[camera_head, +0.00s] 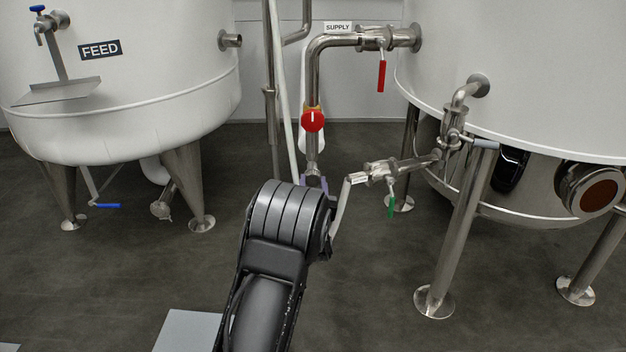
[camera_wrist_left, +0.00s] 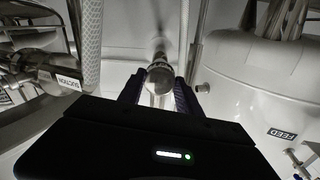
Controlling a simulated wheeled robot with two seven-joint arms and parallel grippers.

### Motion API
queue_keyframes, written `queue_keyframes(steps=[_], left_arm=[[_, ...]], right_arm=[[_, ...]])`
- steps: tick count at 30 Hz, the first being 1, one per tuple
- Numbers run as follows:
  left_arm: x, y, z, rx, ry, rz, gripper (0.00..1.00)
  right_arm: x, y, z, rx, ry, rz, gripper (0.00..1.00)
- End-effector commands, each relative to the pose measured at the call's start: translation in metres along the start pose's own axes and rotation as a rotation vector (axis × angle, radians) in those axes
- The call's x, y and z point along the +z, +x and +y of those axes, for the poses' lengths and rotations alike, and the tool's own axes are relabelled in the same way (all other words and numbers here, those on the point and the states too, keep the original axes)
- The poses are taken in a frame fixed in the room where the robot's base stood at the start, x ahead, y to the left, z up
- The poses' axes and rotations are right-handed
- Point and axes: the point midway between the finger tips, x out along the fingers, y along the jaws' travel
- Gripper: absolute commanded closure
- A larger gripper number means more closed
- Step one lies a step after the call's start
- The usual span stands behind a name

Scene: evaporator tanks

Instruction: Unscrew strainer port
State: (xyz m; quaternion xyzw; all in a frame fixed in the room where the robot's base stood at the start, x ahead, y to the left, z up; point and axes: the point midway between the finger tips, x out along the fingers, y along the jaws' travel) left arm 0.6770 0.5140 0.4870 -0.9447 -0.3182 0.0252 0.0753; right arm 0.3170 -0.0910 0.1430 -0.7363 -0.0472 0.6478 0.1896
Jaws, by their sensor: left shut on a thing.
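My left gripper (camera_head: 313,184) is at the lower end of the steel pipe under the red round valve handle (camera_head: 312,121); my own wrist hides much of this spot in the head view. In the left wrist view the two dark fingers (camera_wrist_left: 158,94) stand on either side of a round metal fitting (camera_wrist_left: 160,74), and the gripper is shut on it. This fitting looks like the strainer port at the pipe's lower end. I cannot tell how far it is turned. My right gripper is not in view.
The FEED tank (camera_head: 120,120) stands at left and another white tank (camera_head: 520,70) at right, both on steel legs. The SUPPLY pipe (camera_head: 335,41) runs above. Open floor lies below.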

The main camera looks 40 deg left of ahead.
Motion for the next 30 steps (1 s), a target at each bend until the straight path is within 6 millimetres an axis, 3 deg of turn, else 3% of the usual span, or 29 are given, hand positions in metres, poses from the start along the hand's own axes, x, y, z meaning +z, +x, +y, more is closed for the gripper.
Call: queue_keyframes(steps=[1, 11, 21, 27, 28, 30], left_arm=[[0.0014, 0.0, -0.0016, -0.002, -0.043, -0.003, 1.0], [0.0014, -0.0003, -0.0003, 0.0, -0.084, -0.002, 1.0], [0.002, -0.0003, -0.0011, -0.002, -0.502, -0.003, 1.0], [0.0017, -0.0005, 0.0001, 0.0, -0.515, -0.003, 1.0], [0.0017, -0.0005, 0.0001, 0.0, -0.514, -0.003, 0.58], [0.0017, -0.0005, 0.0001, 0.0, -0.514, -0.003, 0.53]], right_arm=[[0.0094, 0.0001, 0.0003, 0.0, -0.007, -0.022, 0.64], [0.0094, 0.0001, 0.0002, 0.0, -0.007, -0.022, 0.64], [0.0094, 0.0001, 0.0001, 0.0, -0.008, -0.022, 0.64], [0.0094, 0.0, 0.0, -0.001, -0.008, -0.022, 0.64], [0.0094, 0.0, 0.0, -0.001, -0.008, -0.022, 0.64], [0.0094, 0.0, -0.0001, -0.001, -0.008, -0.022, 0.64]])
